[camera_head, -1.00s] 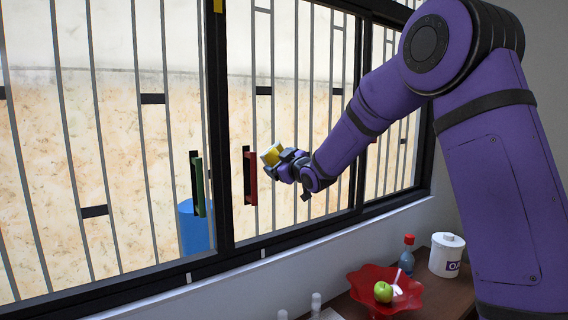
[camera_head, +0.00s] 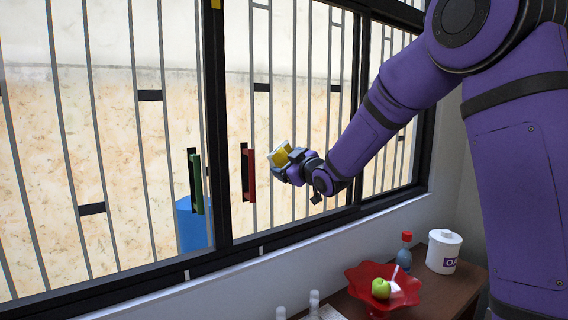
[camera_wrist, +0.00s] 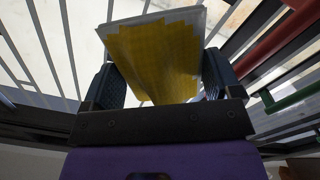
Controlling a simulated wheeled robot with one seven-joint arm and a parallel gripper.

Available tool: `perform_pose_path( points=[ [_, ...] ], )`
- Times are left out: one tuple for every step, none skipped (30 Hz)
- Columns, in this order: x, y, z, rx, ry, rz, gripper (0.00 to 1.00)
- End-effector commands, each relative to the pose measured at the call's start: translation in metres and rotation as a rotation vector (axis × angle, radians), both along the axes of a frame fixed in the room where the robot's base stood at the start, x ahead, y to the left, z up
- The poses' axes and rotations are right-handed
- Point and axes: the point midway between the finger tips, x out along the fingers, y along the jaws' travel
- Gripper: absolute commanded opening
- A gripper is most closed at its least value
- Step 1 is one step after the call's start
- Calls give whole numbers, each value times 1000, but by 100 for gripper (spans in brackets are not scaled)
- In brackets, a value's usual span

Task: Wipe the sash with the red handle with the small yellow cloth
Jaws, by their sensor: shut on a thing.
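The small yellow cloth (camera_head: 281,154) is held in my gripper (camera_head: 287,163), which is shut on it. In the wrist view the cloth (camera_wrist: 155,58) stands up between the two dark fingers and has a pale edge. The sash with the red handle (camera_head: 250,174) is the barred pane right of the dark middle post. The cloth is a little right of the red handle, close to the pane; I cannot tell whether it touches the glass. The red handle (camera_wrist: 283,38) also shows at the upper right of the wrist view.
A green handle (camera_head: 196,183) is on the left sash, with a blue cylinder (camera_head: 190,225) behind the glass. Below stand a red bowl (camera_head: 405,292) with a green apple (camera_head: 381,288), a bottle (camera_head: 405,256) and a white canister (camera_head: 443,251). The sill (camera_head: 330,228) looks clear.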

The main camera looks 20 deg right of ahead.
Motion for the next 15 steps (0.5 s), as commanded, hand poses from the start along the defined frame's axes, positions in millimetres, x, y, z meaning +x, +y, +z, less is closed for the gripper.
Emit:
perform_pose_path(
  points=[
    [-1, 0, 0, 0, 0, 0, 65],
    [-1, -1, 0, 0, 0, 0, 65],
    [-1, -1, 0, 0, 0, 0, 65],
    [-1, -1, 0, 0, 0, 0, 65],
    [-1, -1, 0, 0, 0, 0, 65],
    [-1, -1, 0, 0, 0, 0, 65],
    [-1, -1, 0, 0, 0, 0, 65],
    [-1, 0, 0, 0, 0, 0, 65],
    [-1, -1, 0, 0, 0, 0, 65],
    [-2, -1, 0, 0, 0, 0, 65],
    [-2, -1, 0, 0, 0, 0, 65],
    [-3, -1, 0, 0, 0, 0, 65],
    [-5, -2, 0, 0, 1, -1, 65],
    [-6, -2, 0, 0, 1, -1, 65],
    [-9, -3, 0, 0, 0, -1, 65]
  ],
)
